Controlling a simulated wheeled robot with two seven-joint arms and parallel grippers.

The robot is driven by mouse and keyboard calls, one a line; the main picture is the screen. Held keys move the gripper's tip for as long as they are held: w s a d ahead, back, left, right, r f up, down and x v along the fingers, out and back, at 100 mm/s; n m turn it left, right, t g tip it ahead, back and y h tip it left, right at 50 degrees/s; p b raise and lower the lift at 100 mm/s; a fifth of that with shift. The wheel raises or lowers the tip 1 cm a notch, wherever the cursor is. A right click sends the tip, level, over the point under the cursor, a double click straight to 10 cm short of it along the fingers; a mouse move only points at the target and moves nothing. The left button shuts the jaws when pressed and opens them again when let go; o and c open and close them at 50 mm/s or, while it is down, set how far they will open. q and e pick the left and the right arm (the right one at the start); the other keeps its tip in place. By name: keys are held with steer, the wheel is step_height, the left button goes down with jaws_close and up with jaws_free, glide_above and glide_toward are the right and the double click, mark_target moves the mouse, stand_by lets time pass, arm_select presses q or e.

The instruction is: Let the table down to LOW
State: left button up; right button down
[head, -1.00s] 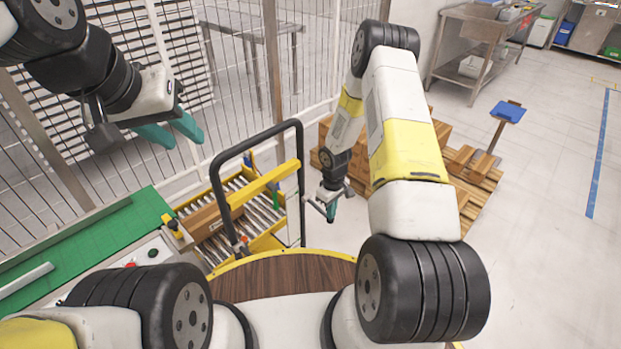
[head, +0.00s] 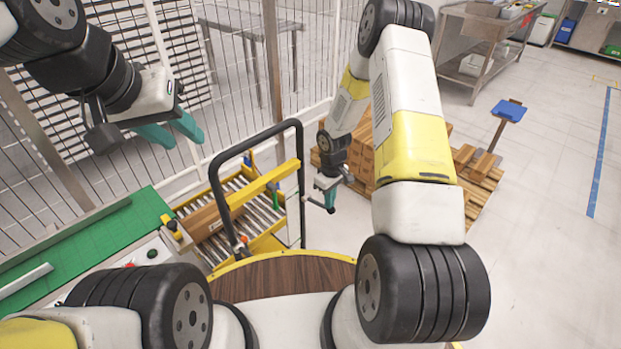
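The table appears to be the yellow-framed roller table (head: 264,242) left of centre, with a brown carton (head: 207,220) lying on its rollers. A black tubular handle (head: 256,140) and a yellow bar (head: 264,184) rise over it. A small yellow-and-black control (head: 172,224) sits at its left edge; I cannot read any LOW mark. My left gripper (head: 178,136) is open and empty, high above and left of the table, with its teal fingers apart. My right gripper (head: 327,200) hangs just right of the handle, apparently apart from it; its finger gap is too small to judge.
A green-topped bench (head: 100,232) with a dark button (head: 152,254) is at the left. A wire fence (head: 230,95) stands behind. Cartons on a pallet (head: 482,195) stand behind my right arm. A blue-topped stand (head: 508,111) is further right. Floor at the far right is clear.

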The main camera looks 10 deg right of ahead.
steer(key=shift+s, duration=0.1)
steer(key=shift+r, duration=3.05)
